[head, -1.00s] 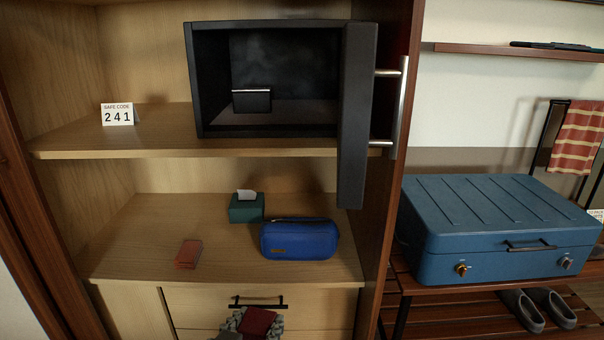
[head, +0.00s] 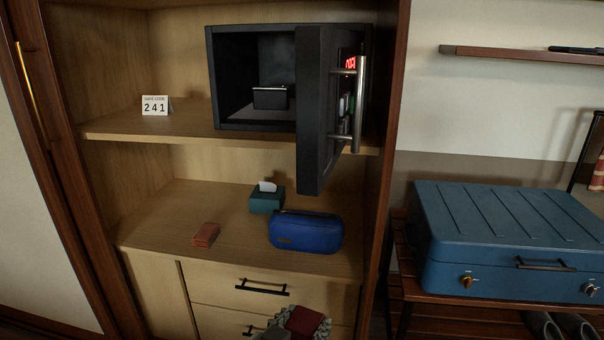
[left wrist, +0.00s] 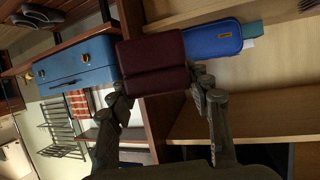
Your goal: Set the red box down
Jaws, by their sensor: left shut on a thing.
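The dark red box (head: 306,321) is held in my left gripper (head: 297,325) at the bottom of the head view, in front of the drawers. In the left wrist view the red box (left wrist: 152,62) sits between the two fingers of my left gripper (left wrist: 158,84), which is shut on it. The box appears held in the air, clear of the shelf. Its lower part is cut off in the head view. My right gripper is not in view.
An open black safe (head: 262,126) stands on the upper shelf, its door (head: 322,110) swung outward. The lower shelf (head: 165,220) holds a brownish-red small item (head: 206,234), a green tissue box (head: 266,201) and a blue pouch (head: 306,232). A blue suitcase (head: 510,225) stands right.

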